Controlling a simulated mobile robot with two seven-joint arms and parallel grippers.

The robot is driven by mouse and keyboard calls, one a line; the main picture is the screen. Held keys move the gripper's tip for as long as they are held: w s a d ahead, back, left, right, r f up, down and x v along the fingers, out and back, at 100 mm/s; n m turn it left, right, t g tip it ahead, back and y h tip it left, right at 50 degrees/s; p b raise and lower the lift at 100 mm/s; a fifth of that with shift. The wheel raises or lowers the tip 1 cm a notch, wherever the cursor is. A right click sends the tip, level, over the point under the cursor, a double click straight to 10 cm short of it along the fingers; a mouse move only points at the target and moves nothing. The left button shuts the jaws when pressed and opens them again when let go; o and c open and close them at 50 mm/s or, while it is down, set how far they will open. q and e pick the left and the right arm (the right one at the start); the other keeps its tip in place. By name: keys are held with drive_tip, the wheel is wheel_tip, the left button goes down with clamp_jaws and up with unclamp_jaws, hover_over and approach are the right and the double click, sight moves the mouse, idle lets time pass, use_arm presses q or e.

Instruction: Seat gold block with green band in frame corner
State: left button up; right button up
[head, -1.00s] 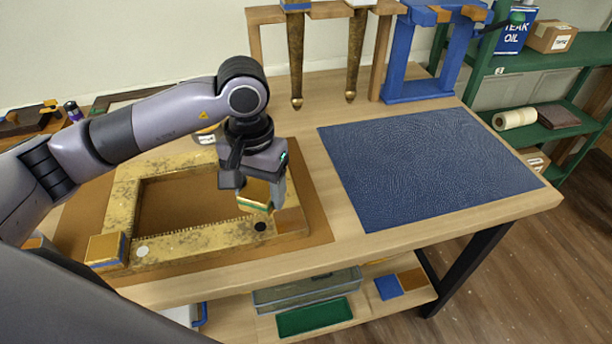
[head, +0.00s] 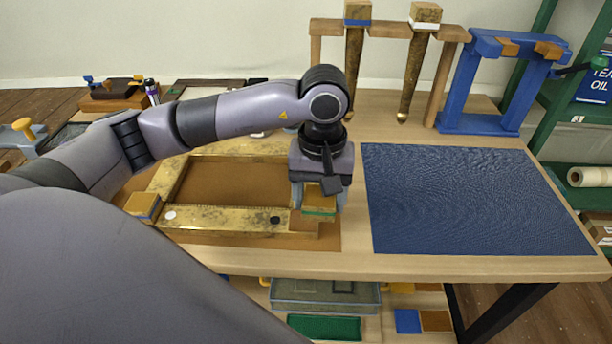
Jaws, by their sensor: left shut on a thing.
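The gilt frame (head: 225,216) lies flat on a brown board on the table. My left gripper (head: 320,205) points down over its front right corner. It is shut on the gold block with a green band (head: 319,202), its fingers on the block's left and right sides. The green band is at the block's lower edge. The bare front right corner spot (head: 303,229) shows just below the block; I cannot tell whether they touch. A gold block with a blue band (head: 143,206) sits at the front left corner. My right gripper is not in view.
A blue textured mat (head: 470,200) lies to the right, clear. Behind it stand a wooden rack (head: 385,30) with hanging gilt legs and a blue stand (head: 480,80). Small tools and a dark-capped bottle (head: 152,92) are at the back left. A lower shelf holds bins.

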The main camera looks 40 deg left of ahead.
sight(307, 190)
use_arm(q)
drive_tip(key=n, duration=0.4)
drive_tip(key=shift+a+r, duration=0.3)
drive_tip(key=shift+a, duration=0.05)
drive_tip(key=n, duration=0.4)
drive_tip(key=a+n, duration=0.1)
drive_tip(key=shift+a+r+n, duration=0.1)
drive_tip(key=shift+r+n, duration=0.3)
drive_tip(key=n, duration=0.3)
drive_tip(key=shift+a+r+n+p, duration=0.25)
drive_tip(key=shift+a+n+p, duration=0.1)
drive_tip(key=shift+n+p, duration=0.05)
drive_tip(key=n, duration=0.5)
drive_tip(key=shift+a+r, duration=0.2)
drive_tip(key=shift+a, duration=0.2)
drive_tip(key=shift+f, duration=0.1)
